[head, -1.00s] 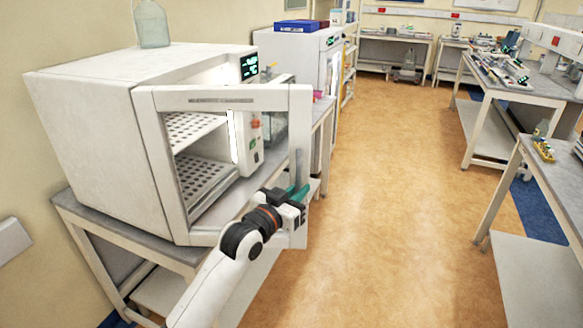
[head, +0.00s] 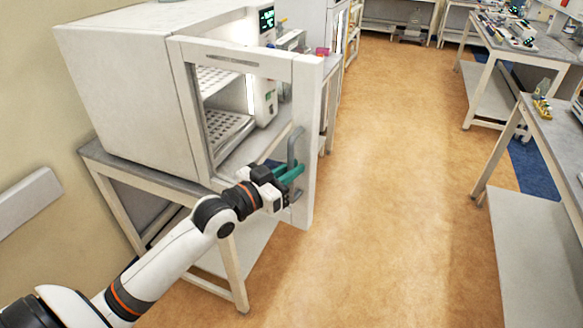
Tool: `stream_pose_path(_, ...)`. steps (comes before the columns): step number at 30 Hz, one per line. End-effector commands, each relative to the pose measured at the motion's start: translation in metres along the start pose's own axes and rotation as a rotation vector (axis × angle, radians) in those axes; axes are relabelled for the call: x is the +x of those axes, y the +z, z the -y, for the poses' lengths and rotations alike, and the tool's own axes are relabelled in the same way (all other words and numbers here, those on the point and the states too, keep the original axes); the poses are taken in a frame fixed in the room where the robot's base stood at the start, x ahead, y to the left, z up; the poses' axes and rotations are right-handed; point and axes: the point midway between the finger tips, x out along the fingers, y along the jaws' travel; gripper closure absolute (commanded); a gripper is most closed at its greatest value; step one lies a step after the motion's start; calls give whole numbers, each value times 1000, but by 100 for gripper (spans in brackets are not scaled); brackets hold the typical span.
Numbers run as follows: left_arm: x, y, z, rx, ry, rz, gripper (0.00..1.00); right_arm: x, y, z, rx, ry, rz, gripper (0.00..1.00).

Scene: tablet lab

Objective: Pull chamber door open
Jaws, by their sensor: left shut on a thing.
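The chamber (head: 115,95) is a white box on a grey-topped bench at the left. Its framed glass door (head: 306,110) stands partly open, swung out toward me, and perforated shelves (head: 228,130) show inside. A grey vertical bar handle (head: 293,150) is on the door's free edge. My left gripper (head: 292,174), with green fingers, is shut on the lower part of this handle. My right gripper is not in view.
The chamber's bench (head: 110,165) has legs below the door. A wide tan floor (head: 400,190) is clear to the right. Another bench (head: 545,130) with lab items stands along the right side.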

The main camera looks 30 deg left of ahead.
Motion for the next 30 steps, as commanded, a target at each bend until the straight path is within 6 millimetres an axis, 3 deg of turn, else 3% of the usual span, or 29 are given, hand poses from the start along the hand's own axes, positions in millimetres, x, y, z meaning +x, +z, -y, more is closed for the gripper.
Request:
stream_pose_path(13, 0, 1, 0, 1, 0, 3, 100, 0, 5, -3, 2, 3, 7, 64)
stream_pose_path(14, 0, 1, 0, 1, 0, 3, 82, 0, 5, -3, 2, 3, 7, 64)
stream_pose_path(17, 0, 1, 0, 1, 0, 3, 68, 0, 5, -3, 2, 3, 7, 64)
stream_pose_path(26, -2, 1, -1, 1, 1, 3, 68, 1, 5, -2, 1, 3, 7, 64)
stream_pose_path(30, -14, -2, -1, 1, 2, 1, 68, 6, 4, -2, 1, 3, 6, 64)
